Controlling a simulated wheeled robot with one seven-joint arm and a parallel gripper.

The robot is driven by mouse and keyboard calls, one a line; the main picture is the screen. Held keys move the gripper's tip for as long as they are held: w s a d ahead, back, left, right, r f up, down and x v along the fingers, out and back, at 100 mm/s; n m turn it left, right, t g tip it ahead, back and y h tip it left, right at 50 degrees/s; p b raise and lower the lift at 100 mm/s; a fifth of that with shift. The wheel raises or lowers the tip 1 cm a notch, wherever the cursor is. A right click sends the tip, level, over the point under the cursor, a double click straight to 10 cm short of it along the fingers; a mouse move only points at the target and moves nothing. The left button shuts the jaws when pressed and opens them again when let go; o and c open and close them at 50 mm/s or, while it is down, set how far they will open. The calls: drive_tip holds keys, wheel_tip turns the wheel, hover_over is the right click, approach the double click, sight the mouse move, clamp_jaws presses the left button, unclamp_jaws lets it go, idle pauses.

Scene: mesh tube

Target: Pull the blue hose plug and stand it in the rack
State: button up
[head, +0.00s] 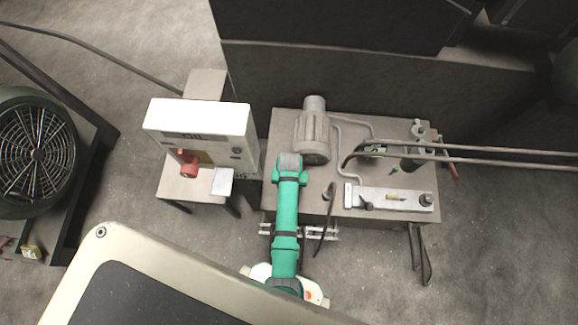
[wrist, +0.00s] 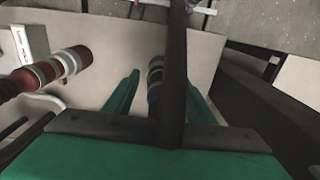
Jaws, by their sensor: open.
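In the wrist view my gripper (wrist: 160,82) is open, with one green finger on each side of a dark plug with blue-grey rings (wrist: 154,80). I cannot tell whether either finger touches it. A dark hose crosses close to the camera and hides part of the plug. In the head view my green arm reaches over the bench; my gripper and the ringed plug are hidden beneath it. Pale metal rails (head: 322,233) run along the bench's front edge, partly behind my arm. I cannot tell for sure whether they are the rack.
A red plug with pale rings (wrist: 45,70) lies left in the wrist view. The bench (head: 280,125) carries a grey motor (head: 312,135), a metal block (head: 395,199) and valves with pipes. A white oil cabinet (head: 200,120) stands left. Dark hoses hang over the front edge.

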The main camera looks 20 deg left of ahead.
clamp_jaws()
drive_tip(key=shift+r, duration=3)
